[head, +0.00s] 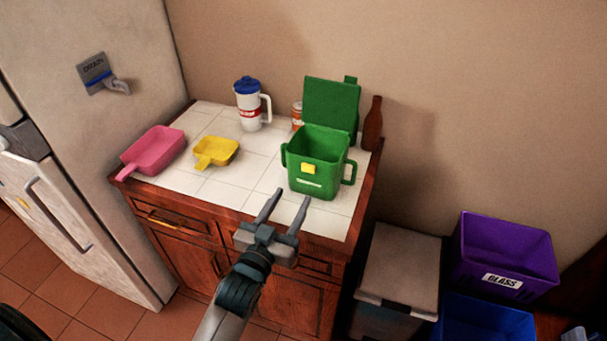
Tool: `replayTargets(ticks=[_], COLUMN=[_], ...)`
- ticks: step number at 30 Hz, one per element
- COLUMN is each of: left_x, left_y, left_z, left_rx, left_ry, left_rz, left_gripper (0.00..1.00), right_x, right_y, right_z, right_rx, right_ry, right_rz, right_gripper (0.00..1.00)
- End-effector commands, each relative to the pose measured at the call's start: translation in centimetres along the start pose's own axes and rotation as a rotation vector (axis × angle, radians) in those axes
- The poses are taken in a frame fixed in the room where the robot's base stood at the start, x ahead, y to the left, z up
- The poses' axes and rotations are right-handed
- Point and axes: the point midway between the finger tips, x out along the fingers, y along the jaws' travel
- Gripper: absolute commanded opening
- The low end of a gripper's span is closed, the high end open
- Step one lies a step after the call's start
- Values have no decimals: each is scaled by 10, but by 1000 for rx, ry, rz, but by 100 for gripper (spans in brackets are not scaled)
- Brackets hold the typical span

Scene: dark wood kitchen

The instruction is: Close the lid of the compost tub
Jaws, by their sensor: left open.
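The green compost tub (316,176) stands upright on the white tiled counter, near its right end. It has a handle on each side and a yellow label on the front. Its green lid (332,103) stands raised at the back of the tub, so the tub is open at the top. My left gripper (288,195) is open and empty in front of the tub, at the counter's front edge. Its fingers point toward the tub, and I cannot tell exactly how far apart they are from it. My right gripper is not clearly in view.
A brown bottle (373,124) stands right of the lid, and a can (297,115) stands left of it. A white jug (249,106), a yellow scoop (217,151) and a pink scoop (153,150) are further left. Bins, one purple (506,252), stand right of the counter.

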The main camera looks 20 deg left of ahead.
Motion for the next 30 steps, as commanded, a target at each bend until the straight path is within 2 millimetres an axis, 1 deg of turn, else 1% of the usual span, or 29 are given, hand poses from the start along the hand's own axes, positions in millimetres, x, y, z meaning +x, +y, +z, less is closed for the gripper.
replayTargets(ticks=[1, 9, 15, 21, 29, 30], left_x=[10, 57, 79, 87, 87, 87], left_y=[0, 0, 0, 0, 0, 0], left_z=[-3, -3, -1, 0, 0, 0], left_rx=[0, 0, 0, 0, 0, 0], left_ry=[1, 1, -1, -1, 0, 0], left_rz=[0, 0, 0, 0, 0, 0], left_gripper=[47, 47, 47, 47, 47, 37], right_x=[-6, -18, -24, -25, -25, -25], right_y=[0, 0, 0, 0, 0, 0], right_z=[0, -2, -2, -2, -2, -2], right_rx=[0, 0, 0, 0, 0, 0], right_ry=[0, 0, 1, 1, 0, 0], right_rz=[0, 0, 0, 0, 0, 0], right_gripper=[47, 47, 47, 47, 47, 47])
